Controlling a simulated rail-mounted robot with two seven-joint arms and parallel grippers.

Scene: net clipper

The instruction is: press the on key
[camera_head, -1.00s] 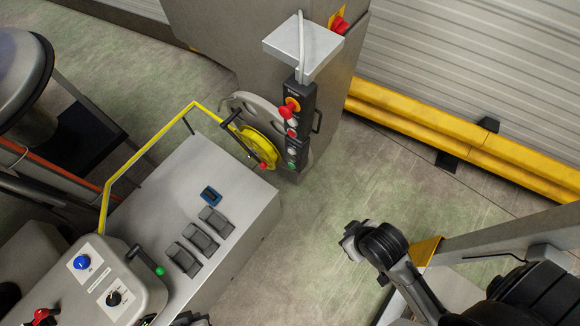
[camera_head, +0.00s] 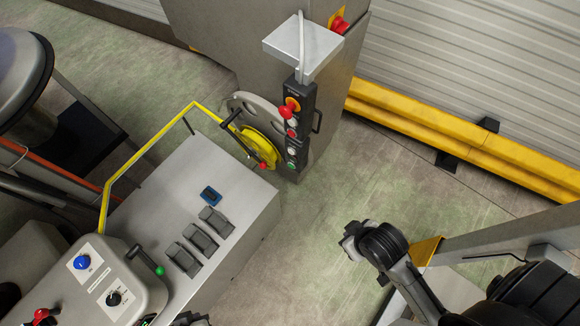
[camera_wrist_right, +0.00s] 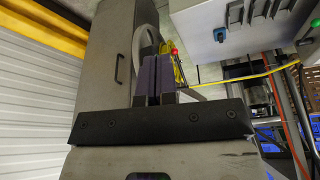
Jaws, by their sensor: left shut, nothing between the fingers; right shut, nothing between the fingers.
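A dark control strip (camera_head: 298,125) with the word STOP at its top is on the grey column's side in the head view. It has red and white buttons and a green button (camera_head: 291,165) near its lower end. I cannot read a label saying on. My right gripper (camera_wrist_right: 153,80) is shut and empty in the right wrist view, its fingers in front of the column and hiding the strip. Its arm comes in from the lower right in the head view. My left gripper (camera_head: 190,319) seems to show only as a dark, shut tip at the bottom edge.
A grey box (camera_head: 165,190) with pedals (camera_head: 200,235) and a console (camera_head: 125,270) stand at lower left. A yellow reel (camera_head: 258,148) is beside the strip. A yellow floor barrier (camera_head: 470,140) runs at right.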

